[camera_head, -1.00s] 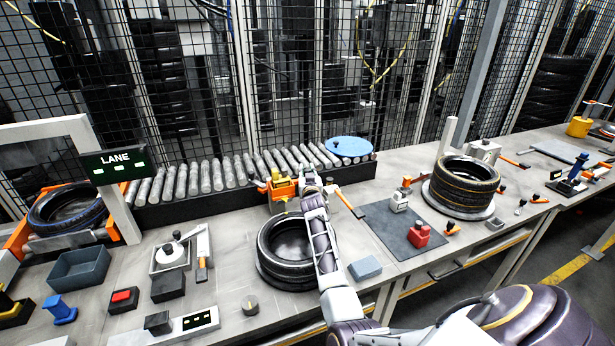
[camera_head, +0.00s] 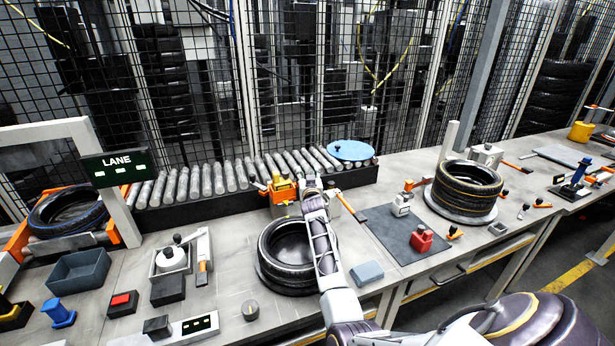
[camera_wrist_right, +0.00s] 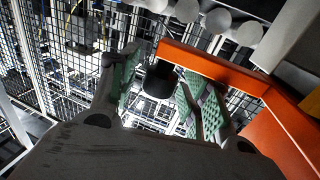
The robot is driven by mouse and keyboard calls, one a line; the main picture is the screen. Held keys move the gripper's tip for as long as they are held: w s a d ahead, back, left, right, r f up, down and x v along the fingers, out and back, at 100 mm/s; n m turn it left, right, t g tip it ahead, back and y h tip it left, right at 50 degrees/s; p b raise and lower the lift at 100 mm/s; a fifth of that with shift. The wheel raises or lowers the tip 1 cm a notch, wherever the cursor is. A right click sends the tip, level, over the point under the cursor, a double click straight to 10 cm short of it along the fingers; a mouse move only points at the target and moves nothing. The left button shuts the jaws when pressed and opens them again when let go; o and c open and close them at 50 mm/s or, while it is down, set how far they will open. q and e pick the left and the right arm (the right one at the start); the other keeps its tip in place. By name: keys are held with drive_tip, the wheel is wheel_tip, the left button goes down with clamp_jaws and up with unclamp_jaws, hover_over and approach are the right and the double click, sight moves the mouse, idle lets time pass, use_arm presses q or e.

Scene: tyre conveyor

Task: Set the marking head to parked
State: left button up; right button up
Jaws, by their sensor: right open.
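An orange-and-yellow unit (camera_head: 283,192), which seems to be the marking head, stands behind the near black tyre (camera_head: 270,265) in the head view. My right gripper (camera_head: 309,186) is at its right side, partly overlapping a pale block there. In the right wrist view, my right gripper (camera_wrist_right: 160,76) is open, with green-padded fingers apart. A black knob (camera_wrist_right: 158,80) appears between the fingers, at the end of an orange bar (camera_wrist_right: 212,66). I cannot tell whether a finger touches the knob. My left gripper is not in view.
A roller conveyor (camera_head: 208,180) runs behind, with a blue disc (camera_head: 350,150) at its right end. An orange handle (camera_head: 351,208) lies just right of my gripper. A dark mat (camera_head: 385,235) carries a red block (camera_head: 421,240). A tyre stack (camera_head: 466,188) stands further right.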

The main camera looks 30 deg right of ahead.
drive_tip(key=shift+s+a+f, duration=0.1)
drive_tip(key=shift+s+a, duration=0.2)
drive_tip(key=shift+s, duration=0.25)
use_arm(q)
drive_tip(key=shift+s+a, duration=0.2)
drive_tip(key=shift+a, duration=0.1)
use_arm(e)
drive_tip(key=v, duration=1)
drive_tip(key=shift+s+a, duration=0.2)
drive_tip(key=shift+s, duration=0.1)
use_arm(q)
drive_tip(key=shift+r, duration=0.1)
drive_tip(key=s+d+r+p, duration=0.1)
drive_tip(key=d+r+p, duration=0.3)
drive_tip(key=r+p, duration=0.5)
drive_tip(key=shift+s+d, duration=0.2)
use_arm(e)
wheel_tip(320, 180, up, 10)
drive_tip(key=shift+f, duration=0.25)
